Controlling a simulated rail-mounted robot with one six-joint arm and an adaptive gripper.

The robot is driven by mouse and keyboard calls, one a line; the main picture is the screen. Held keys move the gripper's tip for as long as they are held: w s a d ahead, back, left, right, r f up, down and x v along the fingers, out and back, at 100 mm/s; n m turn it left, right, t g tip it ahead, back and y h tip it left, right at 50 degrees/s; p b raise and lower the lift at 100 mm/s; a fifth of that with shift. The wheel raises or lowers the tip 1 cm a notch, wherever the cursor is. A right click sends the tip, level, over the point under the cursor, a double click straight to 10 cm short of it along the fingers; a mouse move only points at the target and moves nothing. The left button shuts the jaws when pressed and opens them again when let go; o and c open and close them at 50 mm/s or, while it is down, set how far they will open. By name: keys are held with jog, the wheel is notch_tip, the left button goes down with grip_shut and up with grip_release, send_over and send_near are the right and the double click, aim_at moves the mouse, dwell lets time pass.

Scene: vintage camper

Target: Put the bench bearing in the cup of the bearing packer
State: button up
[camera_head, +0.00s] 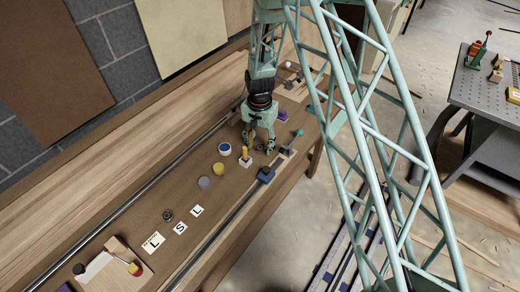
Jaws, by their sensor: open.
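My gripper (258,143) is open, pointing down low over the wooden bench, with its two fingers apart. A small dark shape (260,148) shows near the fingertips; I cannot tell if it is a bearing or if the fingers touch it. A dark ring (168,214), which looks like a bearing, lies flat on the bench well to the lower left of my gripper. A small upright yellow piece on a white base (244,159) stands just left of the fingers. Which item is the bearing packer, and its cup, I cannot tell for certain.
A blue-rimmed white tub (225,149), a yellow disc (219,168) and a grey disc (204,183) lie left of my gripper. Lettered cards (180,228) lie nearer. A blue block (266,175) sits on a front rail. A long metal rail (150,185) runs behind.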

aim_at(260, 148)
jog(key=c, duration=1.1)
jog(key=shift+r, duration=0.15)
jog(key=shift+r+b, duration=0.8)
jog(key=shift+r, duration=4.05)
